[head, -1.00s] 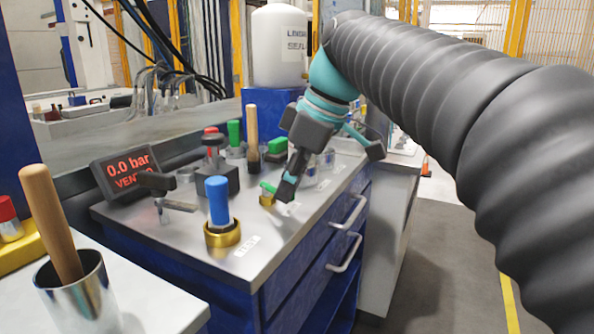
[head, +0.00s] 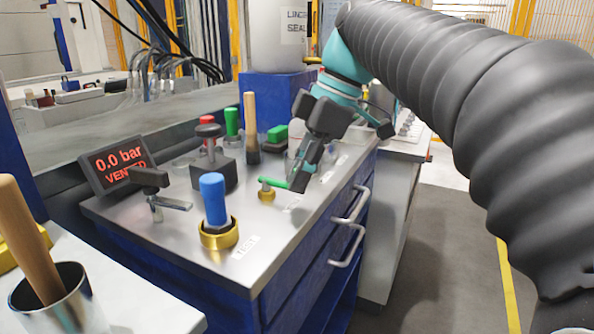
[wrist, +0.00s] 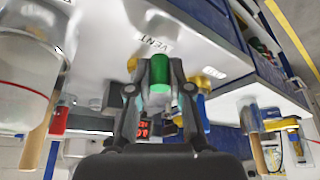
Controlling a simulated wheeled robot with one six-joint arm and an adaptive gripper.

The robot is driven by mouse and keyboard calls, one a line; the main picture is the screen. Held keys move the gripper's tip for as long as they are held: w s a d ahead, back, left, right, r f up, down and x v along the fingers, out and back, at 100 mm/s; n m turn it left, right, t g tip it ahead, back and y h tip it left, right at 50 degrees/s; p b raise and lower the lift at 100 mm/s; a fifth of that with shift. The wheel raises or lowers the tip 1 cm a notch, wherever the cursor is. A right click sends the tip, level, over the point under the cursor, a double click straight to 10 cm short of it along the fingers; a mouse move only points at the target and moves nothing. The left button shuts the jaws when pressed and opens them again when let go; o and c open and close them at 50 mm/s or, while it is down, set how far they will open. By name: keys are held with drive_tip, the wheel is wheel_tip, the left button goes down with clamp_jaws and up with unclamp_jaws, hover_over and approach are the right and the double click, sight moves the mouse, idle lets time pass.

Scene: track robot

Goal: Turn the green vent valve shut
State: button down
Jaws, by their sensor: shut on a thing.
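The green vent valve (head: 274,182) is a small green lever on a brass base (head: 266,195), standing on the metal bench top. Its lever lies about level and points right in the head view. My gripper (head: 301,182) reaches down from the upper right, with its fingers at the lever's outer end. In the wrist view the green handle (wrist: 159,76) sits between the two fingers of my gripper (wrist: 154,82), which are shut on it. A label reading VENT (wrist: 155,43) is on the bench beside it. The fingers hide the lever's tip in the head view.
A display (head: 120,165) reads 0.0 bar, VENTED. A blue-handled plug in a brass ring (head: 220,236), a dark-knobbed lever (head: 152,190), a red-topped part (head: 208,150) and a wooden handle (head: 251,125) stand nearby. A cup (head: 52,303) is at the lower left.

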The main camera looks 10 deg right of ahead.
drive_tip(key=shift+f, duration=0.4)
drive_tip(key=c, duration=1.1)
unclamp_jaws()
drive_tip(key=shift+a, duration=0.1)
drive_tip(key=shift+r, duration=0.2)
drive_tip(key=shift+v, duration=3.65)
drive_tip(key=shift+w, duration=0.1)
